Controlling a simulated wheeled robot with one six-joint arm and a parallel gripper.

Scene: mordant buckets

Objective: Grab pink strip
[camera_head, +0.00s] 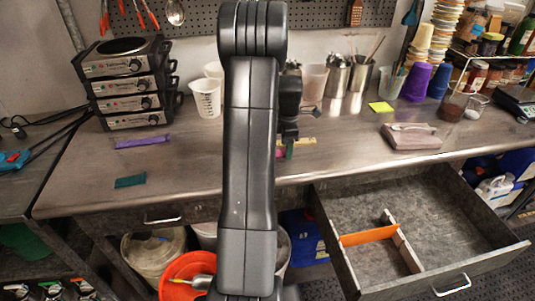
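My gripper (288,136) hangs over the middle of the table (215,169), partly hidden by my arm; its fingers are too small and dark to tell open from shut. Beside it, a small yellowish strip (303,140) lies on the table. A pinkish patch (280,153) shows just below, mostly hidden by my arm; I cannot tell whether it is the pink strip. A dark green piece (289,153) shows directly under the gripper; I cannot tell whether it is held. A purple strip (143,141) and a teal strip (130,181) lie to the left.
An open drawer (345,283) with an orange strip (368,236) on its dividers juts out at front right. Stacked hot plates (125,90) stand at back left. Cups and metal pots (337,78) line the back. A wrapped block (411,137) sits at right. The left front table is mostly clear.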

